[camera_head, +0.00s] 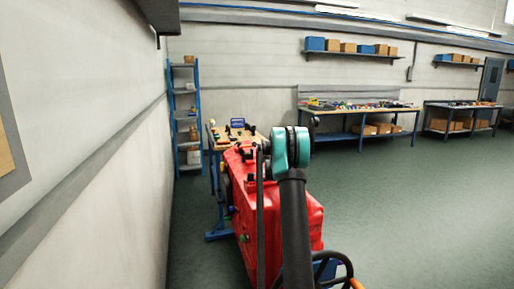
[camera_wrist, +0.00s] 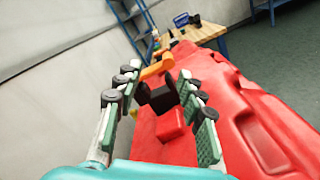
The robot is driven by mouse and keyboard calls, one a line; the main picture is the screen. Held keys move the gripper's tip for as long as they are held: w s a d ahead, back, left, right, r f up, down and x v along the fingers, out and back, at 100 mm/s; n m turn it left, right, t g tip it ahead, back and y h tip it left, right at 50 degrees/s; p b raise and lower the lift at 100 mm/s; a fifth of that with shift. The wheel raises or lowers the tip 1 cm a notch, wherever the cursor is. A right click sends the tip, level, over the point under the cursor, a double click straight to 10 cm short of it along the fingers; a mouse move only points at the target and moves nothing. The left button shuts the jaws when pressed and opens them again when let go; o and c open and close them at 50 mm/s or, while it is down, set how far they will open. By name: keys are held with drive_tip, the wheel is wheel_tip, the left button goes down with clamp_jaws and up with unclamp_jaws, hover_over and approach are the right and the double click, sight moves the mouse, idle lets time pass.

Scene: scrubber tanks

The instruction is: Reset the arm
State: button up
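My gripper (camera_wrist: 158,120) shows in the wrist view with its two green-padded fingers spread apart and nothing between the pads. Beyond and below the fingers lies a red tank (camera_wrist: 255,115) with a black cap or fitting (camera_wrist: 163,97) and an orange part (camera_wrist: 157,66) on it. In the head view my arm, with a teal joint, reaches forward over the red tank (camera_head: 312,215). The arm hides part of the tank, and I cannot make out my gripper's fingers there.
A wooden-topped workbench (camera_head: 218,147) stands just behind the tank. A blue shelf rack (camera_head: 186,120) stands by the left wall (camera_head: 75,150), close to the tank. Benches with small items (camera_head: 360,106) line the back wall. The green floor (camera_head: 420,210) on the right is clear.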

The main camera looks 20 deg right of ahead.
drive_tip(key=shift+s, duration=0.1)
drive_tip(key=s+a+r+n+g+y, duration=0.1)
drive_tip(key=s+a+n+g+y, duration=0.25)
drive_tip(key=s+a+n, duration=1.05)
drive_tip(key=s+a+f+n+g+y, duration=0.1)
drive_tip(key=s+a+f+n+g, duration=0.1)
drive_tip(key=s+a+n, duration=0.5)
drive_tip(key=s+a+f+n+g+y, duration=0.1)
drive_tip(key=s+a+f+n+g, duration=0.2)
drive_tip(key=s, duration=0.6)
drive_tip(key=s+d+f+n+g+h, duration=0.1)
drive_tip(key=s+f+n, duration=0.5)
drive_tip(key=s, duration=0.7)
drive_tip(key=s+d+f+n+g+h, duration=0.1)
drive_tip(key=s+f+n, duration=0.5)
drive_tip(key=s, duration=0.7)
drive_tip(key=s+d+f+n+g+h, duration=0.1)
drive_tip(key=s+f+n+g+h, duration=0.2)
drive_tip(key=s, duration=1)
wheel_tip(320, 180, down, 3)
drive_tip(key=n, duration=0.5)
drive_tip(key=shift+d, duration=0.2)
drive_tip(key=shift+r+h, duration=0.1)
drive_tip(key=shift+h, duration=0.15)
